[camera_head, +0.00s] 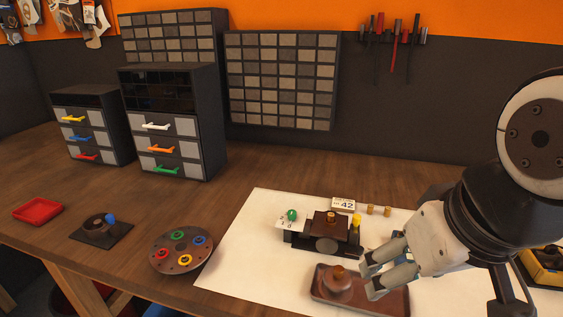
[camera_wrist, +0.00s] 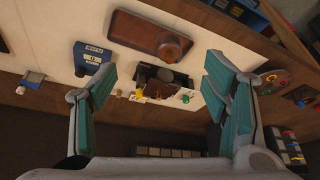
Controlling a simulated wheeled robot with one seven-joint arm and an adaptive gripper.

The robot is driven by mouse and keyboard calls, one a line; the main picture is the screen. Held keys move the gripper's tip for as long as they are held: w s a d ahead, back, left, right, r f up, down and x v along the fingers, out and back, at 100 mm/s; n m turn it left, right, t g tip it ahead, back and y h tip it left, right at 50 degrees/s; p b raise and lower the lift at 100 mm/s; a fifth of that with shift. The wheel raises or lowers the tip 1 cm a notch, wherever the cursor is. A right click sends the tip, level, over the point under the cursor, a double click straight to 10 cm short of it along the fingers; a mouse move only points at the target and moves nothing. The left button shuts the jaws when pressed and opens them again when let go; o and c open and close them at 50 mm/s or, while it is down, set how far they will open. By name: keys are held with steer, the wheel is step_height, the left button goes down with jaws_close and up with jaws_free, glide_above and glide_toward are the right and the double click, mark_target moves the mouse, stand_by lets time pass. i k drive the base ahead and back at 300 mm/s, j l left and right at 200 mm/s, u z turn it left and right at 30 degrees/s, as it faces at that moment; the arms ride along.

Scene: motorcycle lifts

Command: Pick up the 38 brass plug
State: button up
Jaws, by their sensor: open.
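Two small brass plugs (camera_head: 379,210) lie side by side on the white sheet, next to a card reading 42 (camera_head: 343,204). I cannot read a 38 on either. A brown block with a brass piece in its top (camera_head: 331,218) sits in a dark fixture (camera_head: 297,240) with a yellow part and a green-topped part. My gripper (camera_head: 371,277) is open and empty, in front of the fixture and by the right part of a brown tray (camera_head: 385,294). In the wrist view the fixture (camera_wrist: 163,75) shows between my open fingers (camera_wrist: 160,82), with small brass pieces (camera_wrist: 127,94) nearby.
The brown tray holds a round copper-coloured part (camera_head: 340,283). A round plate with coloured rings (camera_head: 172,262), a dark pad with a blue knob (camera_head: 100,232) and a red tray (camera_head: 37,211) stand left. Drawer cabinets (camera_head: 180,128) stand behind. The wood behind the sheet is clear.

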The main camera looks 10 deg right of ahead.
mark_target(330, 216)
steer(key=j+z, duration=0.25)
steer(key=z, duration=0.2)
steer(key=i+j+z, duration=0.1)
steer(key=j+z, duration=0.15)
steer(key=z, duration=0.25)
steer(key=j+z, duration=0.1)
steer(key=j, duration=0.4)
steer(key=k+j+z, duration=0.1)
steer(key=j, duration=0.4)
steer(key=k+j+z, duration=0.1)
steer(key=j, duration=0.4)
steer(key=k+j+z, duration=0.1)
steer(key=j, duration=0.4)
